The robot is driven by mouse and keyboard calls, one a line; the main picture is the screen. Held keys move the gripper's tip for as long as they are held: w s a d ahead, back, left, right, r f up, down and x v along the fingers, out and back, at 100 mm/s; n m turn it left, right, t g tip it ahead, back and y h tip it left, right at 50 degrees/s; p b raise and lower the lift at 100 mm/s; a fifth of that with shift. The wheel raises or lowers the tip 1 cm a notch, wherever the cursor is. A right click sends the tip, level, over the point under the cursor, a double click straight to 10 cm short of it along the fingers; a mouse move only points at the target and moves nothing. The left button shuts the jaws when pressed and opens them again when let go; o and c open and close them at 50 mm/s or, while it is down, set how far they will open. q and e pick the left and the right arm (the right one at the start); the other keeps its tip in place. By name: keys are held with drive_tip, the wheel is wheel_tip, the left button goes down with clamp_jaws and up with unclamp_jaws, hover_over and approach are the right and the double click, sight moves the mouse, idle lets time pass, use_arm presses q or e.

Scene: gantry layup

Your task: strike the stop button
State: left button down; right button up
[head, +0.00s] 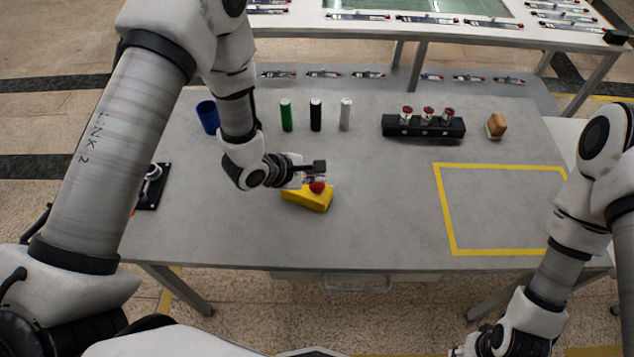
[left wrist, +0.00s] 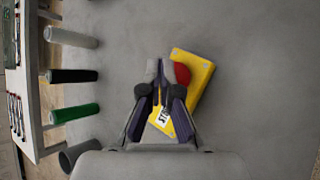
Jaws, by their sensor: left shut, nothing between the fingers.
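The stop button is a red dome (head: 317,187) on a yellow box (head: 309,200) on the grey table, left of the middle. In the left wrist view the red dome (left wrist: 182,74) is partly hidden by the fingers, and the yellow box (left wrist: 199,75) lies tilted behind them with a white label. My left gripper (head: 312,170) is shut and empty, over the yellow box and close to the dome. Its fingertips (left wrist: 159,68) show beside the dome; whether they touch it I cannot tell. My right gripper is not clearly seen; its arm is at the lower right.
Behind stand a blue cup (head: 208,117), green (head: 286,115), black (head: 316,114) and white (head: 345,114) cylinders, a black rack (head: 423,127) with red-topped vials and a wooden block (head: 496,125). A yellow-taped square (head: 447,212) on the right is empty.

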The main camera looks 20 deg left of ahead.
sight(315, 185)
use_arm(q)
drive_tip(key=shift+f, duration=0.45)
drive_tip(key=shift+f, duration=0.45)
idle(0.8)
drive_tip(key=shift+r+p, duration=0.8)
drive_tip(key=shift+r, duration=0.15)
wheel_tip(315, 185, up, 5)
drive_tip(key=p, duration=0.5)
drive_tip(key=shift+r, duration=0.1)
